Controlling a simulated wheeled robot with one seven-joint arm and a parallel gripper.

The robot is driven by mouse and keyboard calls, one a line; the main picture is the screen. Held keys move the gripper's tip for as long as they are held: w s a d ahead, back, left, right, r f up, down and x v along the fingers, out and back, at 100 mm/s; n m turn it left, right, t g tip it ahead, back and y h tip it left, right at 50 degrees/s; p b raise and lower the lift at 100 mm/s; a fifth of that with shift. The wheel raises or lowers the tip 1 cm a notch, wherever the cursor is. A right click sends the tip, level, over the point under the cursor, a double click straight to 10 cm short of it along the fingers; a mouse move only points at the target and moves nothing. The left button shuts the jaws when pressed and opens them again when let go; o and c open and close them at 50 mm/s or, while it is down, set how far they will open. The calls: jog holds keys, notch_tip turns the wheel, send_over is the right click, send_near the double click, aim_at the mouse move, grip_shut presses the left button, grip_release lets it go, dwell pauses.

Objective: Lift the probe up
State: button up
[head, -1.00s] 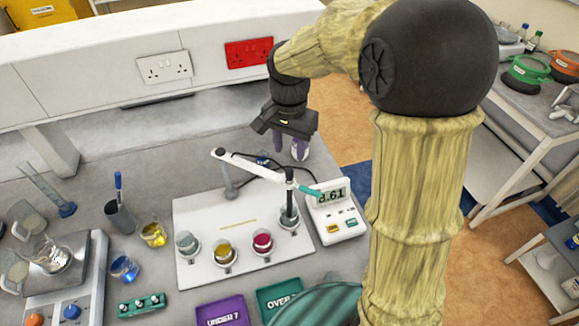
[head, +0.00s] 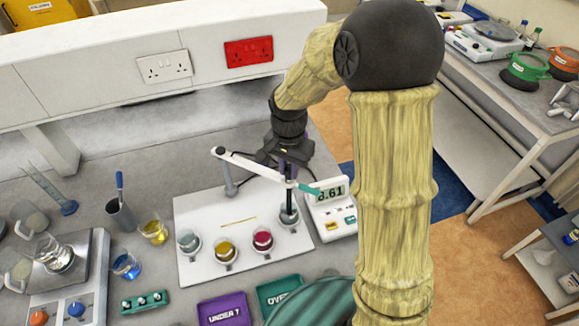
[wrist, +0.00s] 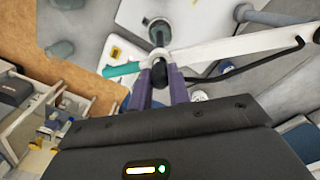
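The probe (head: 289,202) is a dark upright rod at the right end of a white swing arm (head: 250,167), with its lower end in the rightmost cup (head: 289,217) on the white board. A teal handle (head: 309,189) sticks out to the right of the arm's end. My gripper (head: 286,170) is low behind the arm's end, its fingers partly hidden in the head view. In the wrist view my gripper (wrist: 159,78) has two purple fingers apart on either side of a black knob (wrist: 159,73) near the teal handle (wrist: 122,70). Contact with it cannot be told.
A meter (head: 331,206) reading 3.61 stands right of the board (head: 205,268). Cups with grey, yellow and red liquid sit on the board. A purple tray (head: 224,309) and a green tray (head: 282,289) lie in front. A wall panel (head: 110,65) with sockets stands behind.

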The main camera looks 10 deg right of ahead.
grip_shut()
notch_tip(320, 180, up, 8)
jog(key=p, duration=0.4)
jog(key=shift+p, duration=0.4)
jog(key=shift+w, duration=0.15)
jog(key=o, duration=0.6)
grip_release()
jog(key=shift+r, duration=0.1)
jog(key=shift+o, duration=0.6)
notch_tip(320, 180, up, 17)
jog(key=b, duration=0.3)
jog(key=shift+r, duration=0.15)
